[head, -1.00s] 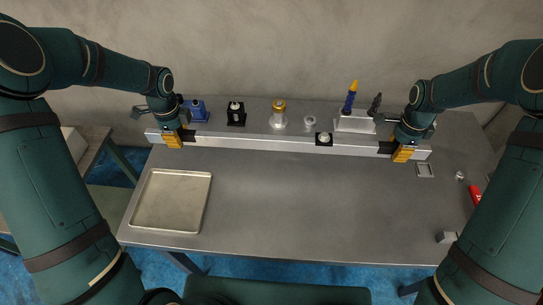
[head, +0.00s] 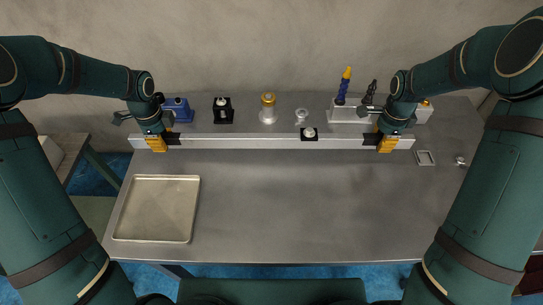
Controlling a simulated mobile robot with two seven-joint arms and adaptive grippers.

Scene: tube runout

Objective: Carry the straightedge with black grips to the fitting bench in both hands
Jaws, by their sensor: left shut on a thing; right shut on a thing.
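The straightedge (head: 240,141) is a long pale metal bar with a black grip near each end. It lies level across the picture, over the back half of a grey metal bench (head: 300,215). My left gripper (head: 156,143) is shut on it near its left end, and my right gripper (head: 387,143) is shut on it near its right end. The grips are partly hidden by the orange-tipped fingers. I cannot tell how far the bar is above the bench top. I cannot tell whether this bench is the fitting bench.
Behind the bar stand a blue device (head: 178,109), a black block (head: 223,112), a gold-topped part (head: 268,108) and a white holder (head: 347,113) with upright tools. A small black piece (head: 309,134) shows at the bar. An empty tray (head: 155,208) lies front left. The bench middle is clear.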

